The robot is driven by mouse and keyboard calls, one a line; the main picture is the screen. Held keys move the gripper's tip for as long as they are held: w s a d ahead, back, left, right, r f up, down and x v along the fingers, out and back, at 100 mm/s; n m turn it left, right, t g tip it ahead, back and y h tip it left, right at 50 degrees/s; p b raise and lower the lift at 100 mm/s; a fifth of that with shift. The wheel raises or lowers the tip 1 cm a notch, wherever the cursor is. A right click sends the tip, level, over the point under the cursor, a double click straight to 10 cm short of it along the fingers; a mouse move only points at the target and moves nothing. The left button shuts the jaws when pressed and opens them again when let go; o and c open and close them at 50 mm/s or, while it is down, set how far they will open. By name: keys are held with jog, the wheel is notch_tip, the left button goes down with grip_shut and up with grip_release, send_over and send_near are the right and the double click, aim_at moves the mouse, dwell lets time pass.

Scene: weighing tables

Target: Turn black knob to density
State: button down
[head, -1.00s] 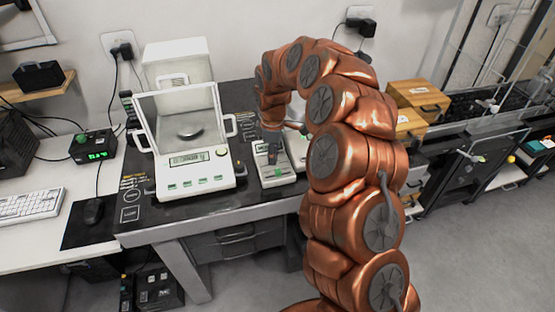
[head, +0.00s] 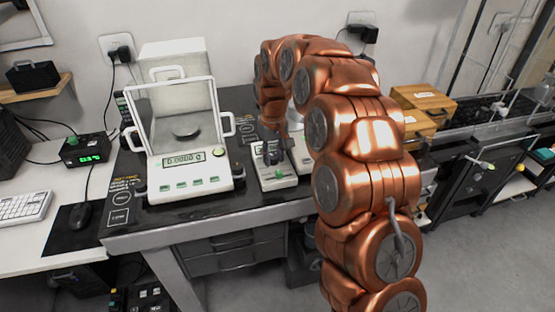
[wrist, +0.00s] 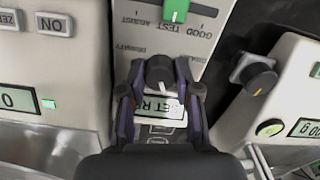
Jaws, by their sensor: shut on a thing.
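The black knob (wrist: 159,74) sits on a small pale instrument (wrist: 190,42) in the middle of the wrist view. My gripper (wrist: 158,82) is shut on the knob, one finger on each side of it. The word "DENSITY" is printed upside down on the panel, left of and above the knob. The exact direction of the knob's pointer is hard to tell. A small display below the knob is partly covered by my fingers. In the head view my gripper (head: 272,152) reaches down to this instrument (head: 277,182), and the knob is hidden there.
A green slider (wrist: 176,10) stands on the same panel. A second dark knob (wrist: 255,75) with a yellow mark is on the neighbouring device at right. A large balance (head: 190,185) with a glass shield stands left on the black table. Wooden boxes (head: 424,98) stand at right.

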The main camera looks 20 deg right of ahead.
jog(key=m+b, duration=0.2)
jog(key=m, duration=0.4)
jog(key=shift+m, duration=0.3)
jog(key=m, duration=0.6)
jog(key=shift+b, duration=0.4)
jog(key=m, duration=0.4)
jog(key=m+p, duration=0.1)
jog(key=m, duration=0.2)
jog(key=shift+w+m, duration=0.1)
jog(key=shift+m, duration=0.2)
jog(key=m+p, duration=0.1)
jog(key=m, duration=0.5)
jog(key=shift+p, duration=0.4)
jog(key=c, duration=0.8)
grip_release()
